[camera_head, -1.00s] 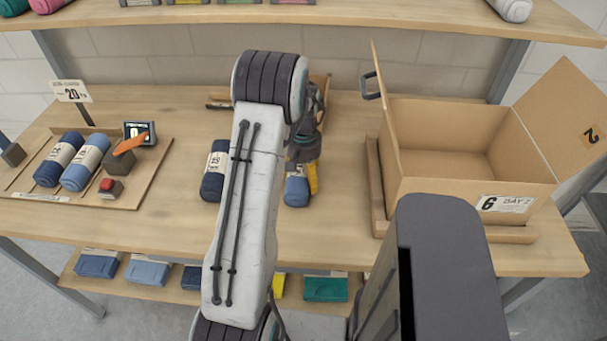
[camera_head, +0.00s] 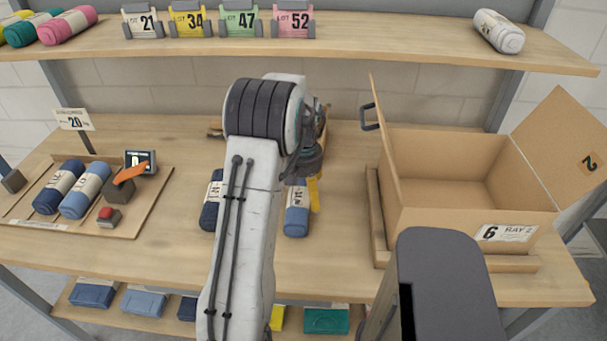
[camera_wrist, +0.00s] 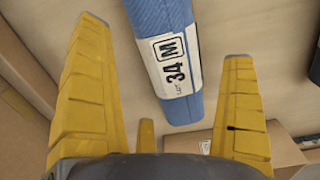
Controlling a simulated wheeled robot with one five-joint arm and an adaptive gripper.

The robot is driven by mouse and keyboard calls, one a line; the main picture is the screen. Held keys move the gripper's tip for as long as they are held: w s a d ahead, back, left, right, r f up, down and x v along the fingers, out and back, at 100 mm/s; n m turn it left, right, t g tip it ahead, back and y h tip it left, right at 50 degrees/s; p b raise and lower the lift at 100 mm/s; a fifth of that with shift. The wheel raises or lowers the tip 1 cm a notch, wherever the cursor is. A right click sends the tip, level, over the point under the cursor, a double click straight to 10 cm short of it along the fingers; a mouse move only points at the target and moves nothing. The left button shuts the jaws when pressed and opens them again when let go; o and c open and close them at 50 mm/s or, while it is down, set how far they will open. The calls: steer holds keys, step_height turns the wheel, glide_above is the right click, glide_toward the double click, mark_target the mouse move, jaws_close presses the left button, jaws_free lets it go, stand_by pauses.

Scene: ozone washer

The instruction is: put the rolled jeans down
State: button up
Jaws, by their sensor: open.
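A light blue rolled jeans (camera_head: 296,212) lies on the bench, to the right of my forearm in the head view. In the wrist view the roll (camera_wrist: 168,50), with a white "34 M" band, lies at a slant between my spread yellow fingers, with a gap on either side. My gripper (camera_head: 313,192) is open and stands above and beside the roll. Only part of it shows in the head view, as my arm hides the rest. A dark blue roll (camera_head: 211,203) lies left of it, partly behind my arm.
An open cardboard box (camera_head: 450,217) marked 6 stands at the right on the bench. At the left, a wooden tray (camera_head: 140,205) bears two blue rolls and a small display. An upper shelf (camera_head: 390,45) holds rolls and number cards. The bench front centre is clear.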

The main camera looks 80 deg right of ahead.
mark_target(303, 197)
step_height(303, 197, up, 7)
steer(key=shift+f, duration=0.1)
stand_by(0.3)
steer(key=shift+w, duration=0.1)
steer(key=w+a+r+n+t+h, duration=0.1)
steer(key=w+a+r+n, duration=0.3)
steer(key=w+a, duration=0.6)
steer(key=w+a+r+n, duration=0.35)
steer(key=w+a, duration=0.45)
steer(key=w, duration=0.5)
steer(key=w+a+r+n+t, duration=0.1)
steer(key=a+n, duration=0.1)
steer(key=a, duration=0.5)
steer(key=w+a+r+n, duration=0.1)
steer(key=w+a+n, duration=0.1)
steer(key=a, duration=0.4)
steer(key=s+a+f+n+t, duration=0.1)
steer(key=s+a+n, duration=0.1)
steer(key=a, duration=0.5)
steer(key=s+a+f+n+t+y, duration=0.1)
steer(key=s+a+n, duration=0.2)
steer(key=a, duration=0.4)
steer(key=shift+s+a+f+n, duration=0.25)
steer(key=shift+s+a+n, duration=0.05)
steer(key=shift+s+n, duration=0.05)
